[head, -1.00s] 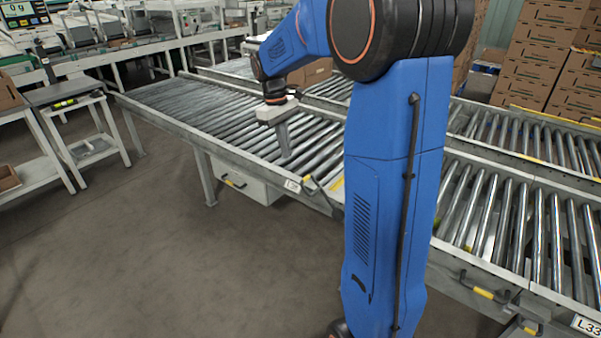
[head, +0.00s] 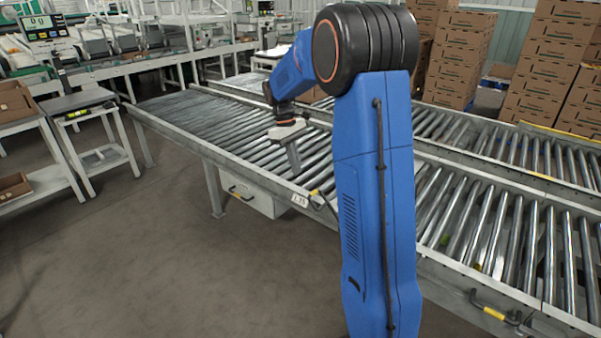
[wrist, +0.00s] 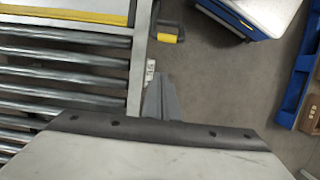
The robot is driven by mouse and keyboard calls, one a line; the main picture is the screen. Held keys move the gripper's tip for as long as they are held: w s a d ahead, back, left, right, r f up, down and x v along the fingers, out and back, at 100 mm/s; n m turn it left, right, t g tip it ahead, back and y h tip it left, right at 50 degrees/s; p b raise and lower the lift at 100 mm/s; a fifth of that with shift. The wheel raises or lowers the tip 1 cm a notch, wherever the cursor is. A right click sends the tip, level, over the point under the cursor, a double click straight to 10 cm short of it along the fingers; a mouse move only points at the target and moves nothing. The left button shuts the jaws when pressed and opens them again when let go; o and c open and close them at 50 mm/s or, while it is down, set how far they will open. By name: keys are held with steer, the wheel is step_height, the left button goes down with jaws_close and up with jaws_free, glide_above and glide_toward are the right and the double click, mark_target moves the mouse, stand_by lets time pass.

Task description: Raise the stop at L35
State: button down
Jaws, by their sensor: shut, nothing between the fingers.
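The L35 tag (head: 299,199) is a small white label on the near side rail of the roller conveyor. Just right of it is a lever with a yellow grip (head: 316,197). In the wrist view the tag (wrist: 150,72) and the yellow grip (wrist: 168,38) show beside the rail. A yellow-edged plate (wrist: 75,15) crosses the rollers level with the lever; its height is unclear. My gripper (head: 295,165) is shut and empty, pointing down above the near rail by the tag. Its fingers (wrist: 162,100) end just short of the tag in the wrist view, apart from the lever.
Another yellow-gripped lever (head: 490,309) hangs on the near rail at lower right. Side tables (head: 95,150) stand at left. Stacked cartons (head: 545,75) are behind. The floor in front is clear.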

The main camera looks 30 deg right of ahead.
steer(key=a+x, duration=0.1)
steer(key=x, duration=0.8)
steer(key=shift+s+d+r, duration=0.5)
steer(key=shift+s+r, duration=0.15)
steer(key=shift+s, duration=0.1)
steer(key=shift+s+d+r, duration=0.5)
steer(key=shift+s+r, duration=0.15)
steer(key=shift+s, duration=0.1)
steer(key=shift+s+r, duration=0.1)
